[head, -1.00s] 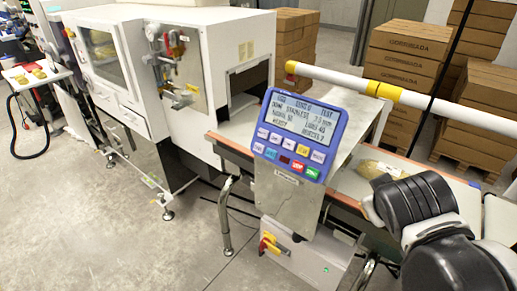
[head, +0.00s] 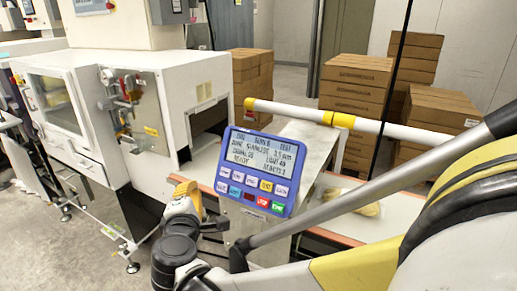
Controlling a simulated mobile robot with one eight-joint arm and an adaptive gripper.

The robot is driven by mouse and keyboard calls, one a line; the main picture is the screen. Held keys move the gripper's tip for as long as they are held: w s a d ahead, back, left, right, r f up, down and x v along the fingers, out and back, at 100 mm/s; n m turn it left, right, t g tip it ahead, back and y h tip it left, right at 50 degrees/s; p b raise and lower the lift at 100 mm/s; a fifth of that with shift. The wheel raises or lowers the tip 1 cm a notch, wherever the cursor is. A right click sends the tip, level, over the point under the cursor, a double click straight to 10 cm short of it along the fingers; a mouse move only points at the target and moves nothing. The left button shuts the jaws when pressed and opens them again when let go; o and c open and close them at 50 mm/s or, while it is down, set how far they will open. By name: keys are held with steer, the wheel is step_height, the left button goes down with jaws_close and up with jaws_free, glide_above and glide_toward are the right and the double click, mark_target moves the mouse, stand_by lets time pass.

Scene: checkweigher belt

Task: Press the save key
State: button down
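The blue control panel (head: 252,172) stands tilted on a metal post, with a lit text screen (head: 262,153) above two rows of small keys. One upper-row key is yellow (head: 266,185). The lower row has light blue keys at the left, a dark red one, a red key (head: 262,201) and a green key (head: 277,206). Most key labels, including any save label, are too small to read. My gripper (head: 187,190), yellow-orange at its end, is just left of the panel's lower left corner, apparently apart from the keys. Its fingers cannot be made out clearly.
The white machine cabinet (head: 185,85) stands behind and left. A white and yellow rail (head: 340,120) runs behind the panel. A belt with a yellowish pack (head: 368,209) lies to the right, partly behind my arm. Stacked brown cartons (head: 355,95) stand at the back.

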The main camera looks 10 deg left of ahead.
mark_target(216, 180)
steer(key=shift+w+f, duration=0.1)
stand_by(0.3)
steer(key=w+d+f+b, duration=0.3)
steer(key=w, duration=0.4)
steer(key=shift+f, duration=0.4)
steer(key=shift+w+f, duration=0.1)
stand_by(1.1)
steer(key=shift+w+d+f+b, duration=0.1)
steer(key=shift+w+d+b, duration=0.05)
steer(key=shift+w+b, duration=0.15)
steer(key=shift+w+d+f, duration=0.15)
steer(key=shift+w+f, duration=0.05)
steer(key=shift+w, duration=0.15)
stand_by(0.6)
stand_by(0.4)
steer(key=shift+s+a+r, duration=0.3)
steer(key=shift+s+r, duration=0.1)
steer(key=shift+s, duration=0.3)
steer(key=shift+s+a+r+p, duration=0.3)
steer(key=shift+s+r, duration=0.1)
steer(key=shift+s, duration=0.3)
steer(key=shift+s+a+r+p, duration=0.25)
steer(key=shift+s+r+p, duration=0.1)
steer(key=shift+s, duration=0.35)
steer(key=shift+s+a+r+p, duration=0.3)
steer(key=shift+s+r, duration=0.1)
steer(key=shift+s, duration=0.3)
